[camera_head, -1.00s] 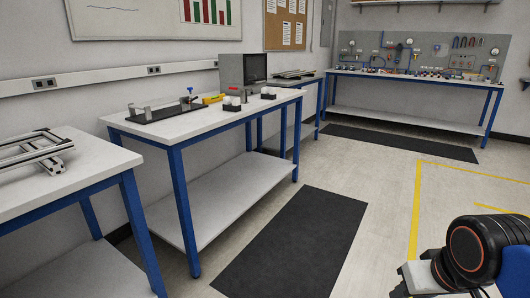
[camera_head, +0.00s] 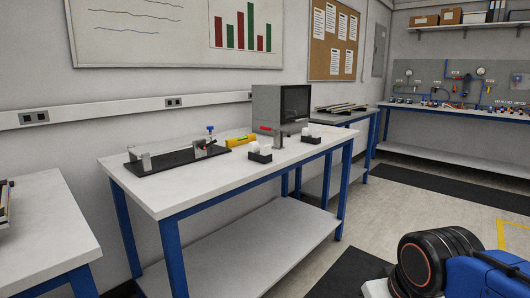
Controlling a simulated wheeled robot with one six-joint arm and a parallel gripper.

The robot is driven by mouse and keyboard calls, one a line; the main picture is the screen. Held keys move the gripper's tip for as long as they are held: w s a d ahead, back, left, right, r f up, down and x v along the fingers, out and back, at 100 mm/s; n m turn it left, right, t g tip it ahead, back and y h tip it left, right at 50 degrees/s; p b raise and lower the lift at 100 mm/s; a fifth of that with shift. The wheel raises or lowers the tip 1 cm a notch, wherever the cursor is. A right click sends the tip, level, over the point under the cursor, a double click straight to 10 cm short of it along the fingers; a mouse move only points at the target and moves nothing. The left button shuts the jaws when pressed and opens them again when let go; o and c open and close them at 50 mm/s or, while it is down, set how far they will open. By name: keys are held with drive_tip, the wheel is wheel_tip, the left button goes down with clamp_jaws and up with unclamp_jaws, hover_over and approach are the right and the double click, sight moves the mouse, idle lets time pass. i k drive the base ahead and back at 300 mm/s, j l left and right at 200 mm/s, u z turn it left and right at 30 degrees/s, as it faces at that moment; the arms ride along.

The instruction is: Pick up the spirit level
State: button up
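The spirit level (camera_head: 240,141) is a short yellow bar lying on the white top of the blue-legged workbench (camera_head: 180,188). It lies just right of a black fixture plate with metal blocks and a blue knob, and left of a small black tray. Part of my arm shows at the lower right, black and blue. My gripper itself is not in view.
The black fixture (camera_head: 178,158) takes up the bench's back left. Two small black trays with white items (camera_head: 260,153) and a grey monitor box (camera_head: 280,105) stand to the right. The bench's front is clear. Another bench (camera_head: 45,235) stands at lower left.

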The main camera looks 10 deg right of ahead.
sight(230, 144)
drive_tip(key=i+l+u, duration=0.5)
drive_tip(key=i+l, duration=0.15)
drive_tip(key=l, duration=0.3)
drive_tip(key=i+l+u, duration=0.1)
drive_tip(key=l, duration=0.25)
drive_tip(key=i, duration=0.05)
